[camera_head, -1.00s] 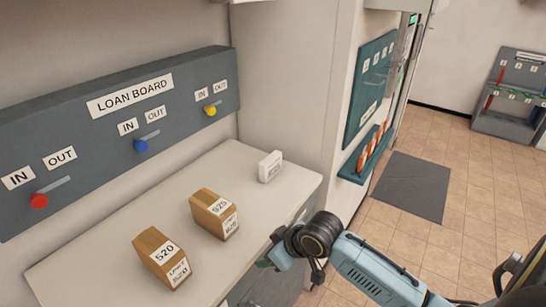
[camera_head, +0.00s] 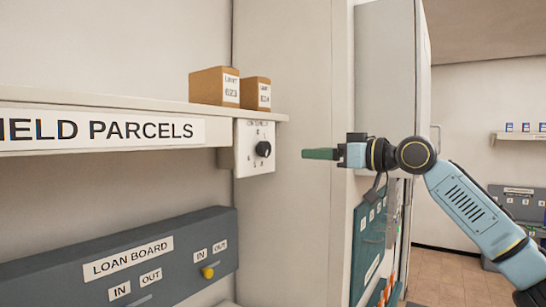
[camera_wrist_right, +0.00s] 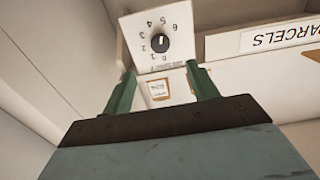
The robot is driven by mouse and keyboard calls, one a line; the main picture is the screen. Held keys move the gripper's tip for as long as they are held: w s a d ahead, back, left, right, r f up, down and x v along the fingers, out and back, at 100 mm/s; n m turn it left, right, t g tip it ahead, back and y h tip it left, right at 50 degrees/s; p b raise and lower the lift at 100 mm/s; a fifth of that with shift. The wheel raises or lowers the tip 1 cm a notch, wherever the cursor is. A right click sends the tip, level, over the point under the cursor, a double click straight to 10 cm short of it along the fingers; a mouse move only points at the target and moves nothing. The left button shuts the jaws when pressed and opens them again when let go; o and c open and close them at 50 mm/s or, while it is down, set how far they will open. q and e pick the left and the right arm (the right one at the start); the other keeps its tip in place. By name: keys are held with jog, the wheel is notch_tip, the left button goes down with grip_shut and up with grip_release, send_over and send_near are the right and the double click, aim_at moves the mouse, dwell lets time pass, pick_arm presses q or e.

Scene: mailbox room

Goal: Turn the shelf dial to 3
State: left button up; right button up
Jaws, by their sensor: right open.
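The shelf dial is a black knob (camera_head: 263,149) on a white plate (camera_head: 243,160) fixed under the right end of the parcel shelf. In the right wrist view the knob (camera_wrist_right: 160,43) shows turned over, with numbers around it and a pale mark on its face. I cannot tell for certain which number the mark points to. My right gripper (camera_head: 308,154) is to the right of the dial, at about its height, with its green fingers toward it and a gap between. In the wrist view its fingers (camera_wrist_right: 160,78) are spread and empty. My left gripper is out of view.
Two brown parcels (camera_head: 214,87) stand on the shelf (camera_head: 90,98) above the dial. A grey loan board (camera_head: 110,265) is on the wall below. A pale wall panel (camera_head: 290,60) stands behind the gripper. Air between gripper and dial looks clear.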

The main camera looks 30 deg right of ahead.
aim_at(268, 150)
jog(key=p+x, duration=0.1)
jog(key=x, duration=0.3)
jog(key=p+x, duration=0.2)
jog(key=x, duration=0.2)
jog(key=p+x, duration=0.2)
jog(key=x, duration=0.2)
jog(key=shift+w+a+r, duration=0.1)
jog(key=shift+w+r, duration=0.1)
jog(key=shift+r, duration=0.1)
jog(key=shift+w+a+f, duration=0.1)
jog(key=shift+w+a, duration=0.1)
jog(key=shift+w, duration=0.2)
jog(key=c, duration=1)
